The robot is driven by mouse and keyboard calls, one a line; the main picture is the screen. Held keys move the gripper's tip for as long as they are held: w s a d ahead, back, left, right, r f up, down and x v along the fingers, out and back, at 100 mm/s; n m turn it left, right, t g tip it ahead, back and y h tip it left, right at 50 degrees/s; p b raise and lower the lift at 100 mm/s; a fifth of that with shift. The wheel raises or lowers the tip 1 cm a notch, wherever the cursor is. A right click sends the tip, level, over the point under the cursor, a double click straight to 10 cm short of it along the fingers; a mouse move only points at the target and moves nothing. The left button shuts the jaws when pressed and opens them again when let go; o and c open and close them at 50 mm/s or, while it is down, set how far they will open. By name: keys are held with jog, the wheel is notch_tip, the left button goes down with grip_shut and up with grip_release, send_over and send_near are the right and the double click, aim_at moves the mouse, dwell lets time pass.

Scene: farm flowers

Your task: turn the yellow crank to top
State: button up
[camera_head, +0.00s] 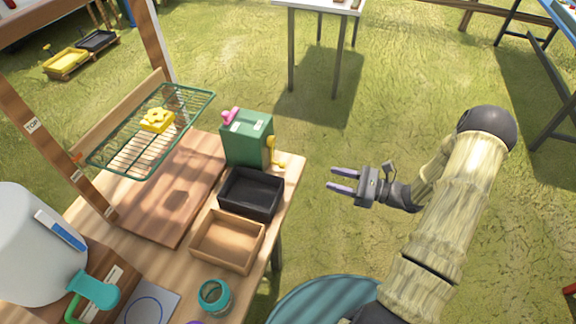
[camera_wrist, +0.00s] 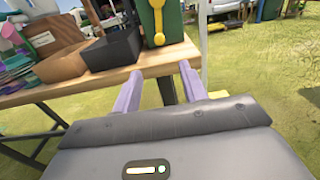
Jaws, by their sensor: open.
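The yellow crank (camera_head: 272,152) is on the right side of a green box (camera_head: 248,140) at the table's back right corner. It also shows in the wrist view (camera_wrist: 157,20), on the face of the green box (camera_wrist: 166,30), with one end up and a knob at the lower end. My gripper (camera_head: 343,180) is open and empty, right of the table and apart from the crank. In the wrist view its two purple fingers (camera_wrist: 161,90) are spread, below and in front of the crank. A pink part (camera_head: 230,116) sits on the green box's top left.
A black tray (camera_head: 236,208) and a wooden tray (camera_head: 228,263) stand on the table (camera_head: 268,220) in front of the green box. A wire rack (camera_head: 130,157) with a yellow flower-shaped thing (camera_head: 157,120) is at the left. Grass lies between table and gripper.

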aim_at(288, 173)
jog(key=p+x, duration=0.1)
jog(key=x, duration=1.4)
grip_shut()
